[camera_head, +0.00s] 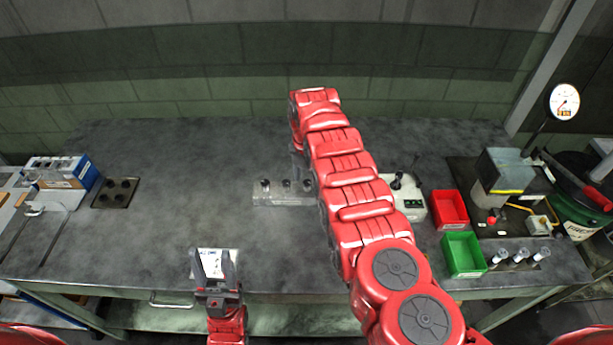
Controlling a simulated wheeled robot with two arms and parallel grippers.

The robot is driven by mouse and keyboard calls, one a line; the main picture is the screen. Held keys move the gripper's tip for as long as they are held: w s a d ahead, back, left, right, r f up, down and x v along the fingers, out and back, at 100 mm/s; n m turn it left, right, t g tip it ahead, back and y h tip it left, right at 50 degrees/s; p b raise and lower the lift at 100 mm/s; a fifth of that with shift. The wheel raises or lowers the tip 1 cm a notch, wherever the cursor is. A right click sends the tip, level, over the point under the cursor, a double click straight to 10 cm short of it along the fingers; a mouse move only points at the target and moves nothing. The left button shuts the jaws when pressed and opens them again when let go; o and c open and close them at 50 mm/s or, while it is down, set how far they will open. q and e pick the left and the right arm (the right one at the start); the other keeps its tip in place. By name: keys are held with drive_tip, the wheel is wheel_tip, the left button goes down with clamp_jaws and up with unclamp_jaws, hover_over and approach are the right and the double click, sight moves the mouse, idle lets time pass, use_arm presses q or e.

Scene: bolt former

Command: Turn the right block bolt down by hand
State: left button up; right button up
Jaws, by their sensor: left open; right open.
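A pale, see-through block (275,197) lies on the bench near the middle, with dark-headed bolts in a row along it. The left bolt (265,185) and middle bolt (286,185) are clear to see. The right block bolt (307,185) shows right beside my red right arm. My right gripper (299,168) points down over the right end of the block, mostly covered by that arm; I cannot tell whether it touches the bolt.
A grey control box (412,205) with a lever stands right of my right arm. Beyond it are a red bin (450,209), a green bin (463,254) and a press-like machine (503,175). A dark plate with holes (115,192) lies left. The left-centre bench is clear.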

drive_tip(key=shift+f, duration=0.1)
clamp_jaws()
idle(0.3)
drive_tip(key=shift+m, duration=0.3)
